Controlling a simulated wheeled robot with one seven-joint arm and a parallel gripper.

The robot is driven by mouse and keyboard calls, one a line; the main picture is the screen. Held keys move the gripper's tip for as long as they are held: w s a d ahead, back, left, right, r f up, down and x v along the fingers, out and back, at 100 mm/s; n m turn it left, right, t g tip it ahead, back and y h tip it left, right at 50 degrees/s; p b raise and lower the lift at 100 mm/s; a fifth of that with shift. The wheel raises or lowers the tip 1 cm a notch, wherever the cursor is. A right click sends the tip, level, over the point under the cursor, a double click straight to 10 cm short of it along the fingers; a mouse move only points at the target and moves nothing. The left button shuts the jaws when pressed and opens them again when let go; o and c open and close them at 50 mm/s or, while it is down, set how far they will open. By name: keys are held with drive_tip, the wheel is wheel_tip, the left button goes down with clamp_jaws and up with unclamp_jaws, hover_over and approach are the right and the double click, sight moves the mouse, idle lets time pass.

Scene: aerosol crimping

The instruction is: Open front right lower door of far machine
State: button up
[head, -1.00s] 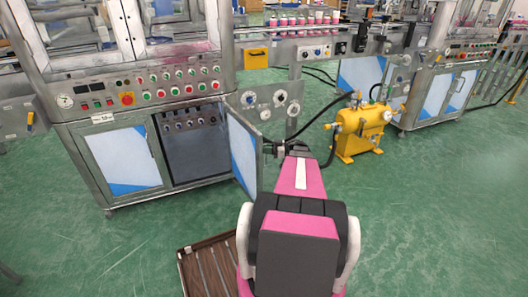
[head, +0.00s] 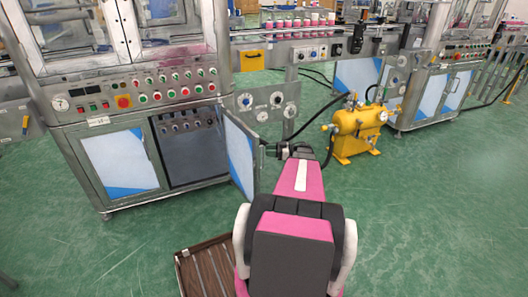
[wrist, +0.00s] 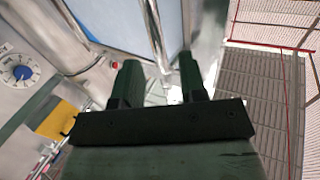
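The machine at left (head: 150,88) has two lower front doors. Its left lower door (head: 120,162) is shut. Its right lower door (head: 239,155) stands swung outward, showing a dark interior with a row of knobs (head: 185,122). My gripper (head: 266,148) is at the outer edge of this open door, small and partly hidden by my arm. In the wrist view, my gripper's two dark fingers (wrist: 160,75) are apart, with a metal handle bar (wrist: 154,30) running between them beside the pale blue door panel (wrist: 115,22). Contact with the bar is unclear.
A yellow tank (head: 360,128) with hoses stands on the green floor to the right of the door. Another machine (head: 440,85) with shut lower doors stands farther back at right. A brown slatted platform (head: 207,272) lies at the front. The floor at front left is clear.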

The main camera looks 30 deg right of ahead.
drive_tip(key=v, duration=0.7)
idle(0.4)
